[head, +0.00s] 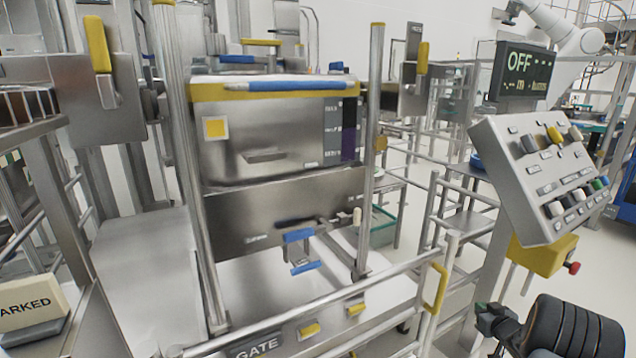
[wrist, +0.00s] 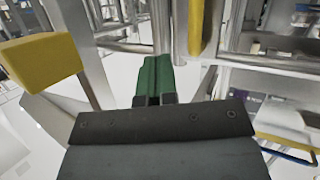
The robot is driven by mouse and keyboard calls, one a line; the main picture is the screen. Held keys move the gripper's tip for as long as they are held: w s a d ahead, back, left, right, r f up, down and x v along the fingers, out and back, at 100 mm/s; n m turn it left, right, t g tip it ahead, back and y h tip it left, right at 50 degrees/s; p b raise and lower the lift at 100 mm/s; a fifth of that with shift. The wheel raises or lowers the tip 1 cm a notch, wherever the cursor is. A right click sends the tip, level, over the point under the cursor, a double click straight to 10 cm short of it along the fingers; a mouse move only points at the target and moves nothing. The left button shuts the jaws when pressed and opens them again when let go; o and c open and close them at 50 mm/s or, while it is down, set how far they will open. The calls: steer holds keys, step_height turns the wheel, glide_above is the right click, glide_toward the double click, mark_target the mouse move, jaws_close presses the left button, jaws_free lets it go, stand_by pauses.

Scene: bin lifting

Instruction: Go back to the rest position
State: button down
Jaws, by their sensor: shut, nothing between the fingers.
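My gripper (wrist: 155,65) shows in the wrist view with its two green fingers side by side, shut and empty. In the head view my gripper (head: 481,308) is at the lower right, below the control panel (head: 541,170) and its yellow box (head: 541,255). It appears apart from the panel. The steel bin (head: 262,135) with a yellow rim stands between two upright posts at the centre, well to the left of my gripper.
A gate rail (head: 300,305) with a yellow handle (head: 434,288) runs across the front, left of my gripper. A red knob (head: 574,268) sticks out from the yellow box. A display reading OFF (head: 522,72) stands above the panel. Pale floor shows at the right.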

steer(key=s+a+r+m+g+h+p, duration=0.35)
steer(key=s+a+r+g+p, duration=0.6)
steer(key=s+r, duration=0.4)
steer(key=s+a+r+n+y+p, duration=0.1)
steer(key=s+a+r+p, duration=0.3)
steer(key=a+r, duration=0.4)
steer(key=s+a+r+n+y+p, duration=0.1)
steer(key=s+a+r+p, duration=0.3)
steer(key=a+r, duration=0.4)
steer(key=s+a+r+n+g+y+p, duration=0.1)
steer(key=s+a+r+y+p, duration=0.1)
steer(key=s+a+r+p, duration=0.3)
steer(key=a+r+p, duration=0.1)
steer(key=a+r, duration=0.2)
steer(key=r, duration=0.1)
steer(key=shift+a+r, duration=0.15)
steer(key=shift+a, duration=0.2)
steer(key=shift+s, duration=0.1)
